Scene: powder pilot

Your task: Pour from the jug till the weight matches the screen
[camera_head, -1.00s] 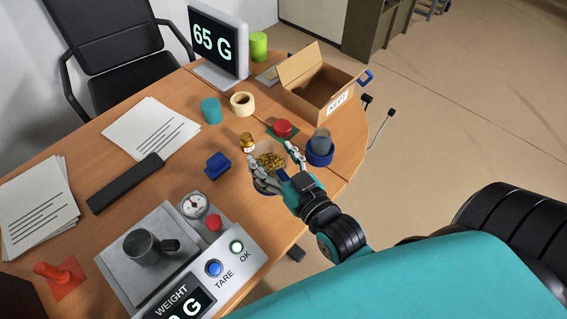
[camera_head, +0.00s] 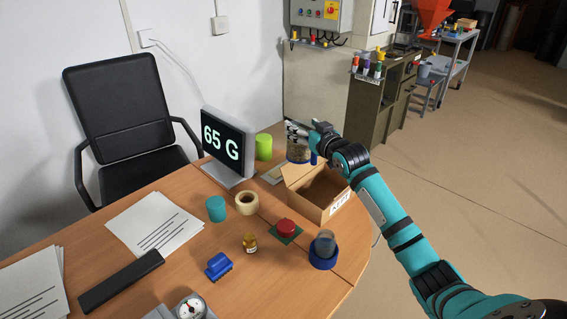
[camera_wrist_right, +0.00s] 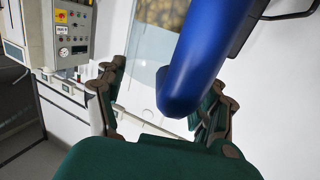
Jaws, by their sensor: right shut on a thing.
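My right gripper (camera_head: 304,133) is raised in the air, beyond the open cardboard box in the picture. It is shut on the jug (camera_head: 298,151), a clear vessel with brown granules inside. In the right wrist view the jug's blue handle (camera_wrist_right: 197,60) lies between the fingers of my right gripper (camera_wrist_right: 160,110); the granules show behind it. The screen (camera_head: 224,142) reads "65 G". Only the top of the scale's dial (camera_head: 190,306) shows at the bottom edge; its weight display is out of view. My left gripper is not in view.
A cardboard box (camera_head: 338,206) stands at the table's right edge. A blue holder (camera_head: 323,257), red button (camera_head: 286,227), small amber bottle (camera_head: 250,243), blue block (camera_head: 218,266), tape roll (camera_head: 246,203) and teal cup (camera_head: 216,209) stand on the table. Papers (camera_head: 155,224) lie left.

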